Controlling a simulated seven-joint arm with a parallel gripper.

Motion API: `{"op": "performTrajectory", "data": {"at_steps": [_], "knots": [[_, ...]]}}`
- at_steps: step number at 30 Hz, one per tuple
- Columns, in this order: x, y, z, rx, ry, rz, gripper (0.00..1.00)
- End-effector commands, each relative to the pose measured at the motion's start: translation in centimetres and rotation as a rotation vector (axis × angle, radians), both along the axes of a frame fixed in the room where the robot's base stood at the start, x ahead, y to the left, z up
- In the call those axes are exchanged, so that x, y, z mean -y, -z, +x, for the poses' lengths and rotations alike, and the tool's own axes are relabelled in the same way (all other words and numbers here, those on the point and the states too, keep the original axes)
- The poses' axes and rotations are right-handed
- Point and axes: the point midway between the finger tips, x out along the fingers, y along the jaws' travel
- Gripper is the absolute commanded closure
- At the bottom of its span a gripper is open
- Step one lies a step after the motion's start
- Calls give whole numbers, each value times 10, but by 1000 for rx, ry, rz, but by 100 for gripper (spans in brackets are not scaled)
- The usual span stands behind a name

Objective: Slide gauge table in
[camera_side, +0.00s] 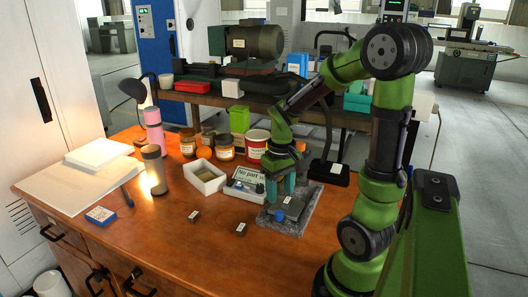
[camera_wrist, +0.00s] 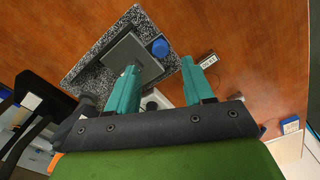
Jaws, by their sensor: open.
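A dark grey gauge table (camera_side: 293,207) with a round blue knob (camera_side: 279,215) sits on a speckled granite slab (camera_side: 316,216) on the wooden desk. In the wrist view, the grey table (camera_wrist: 124,51) lies on the slab (camera_wrist: 92,66), its blue knob (camera_wrist: 159,48) near one edge. My gripper (camera_side: 280,194) points down just above the table. Its teal fingers (camera_wrist: 160,66) are open with nothing held between them. In the wrist view one fingertip overlaps the grey table. The knob shows just beyond the gap. Contact cannot be told.
Small labelled blocks (camera_side: 194,216) and (camera_side: 241,229) lie left of the slab. A white open box (camera_side: 205,184) and a lettered tray (camera_side: 246,192) stand behind. Jars (camera_side: 224,152) and a red-labelled tub (camera_side: 257,140) are farther back. The front desk is mostly clear.

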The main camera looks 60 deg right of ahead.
Motion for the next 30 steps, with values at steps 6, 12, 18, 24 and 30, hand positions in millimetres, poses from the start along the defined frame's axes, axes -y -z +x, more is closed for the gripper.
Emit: {"op": "performTrajectory", "data": {"at_steps": [6, 12, 18, 24, 30], "knots": [[-1, 43, -1, -4, 1, 3, 48], [0, 63, 0, -1, 0, 2, 48], [0, 67, 0, 2, 1, 0, 48], [0, 67, 0, 1, 1, 0, 54], [0, 67, 0, 1, 1, 0, 85]]}}
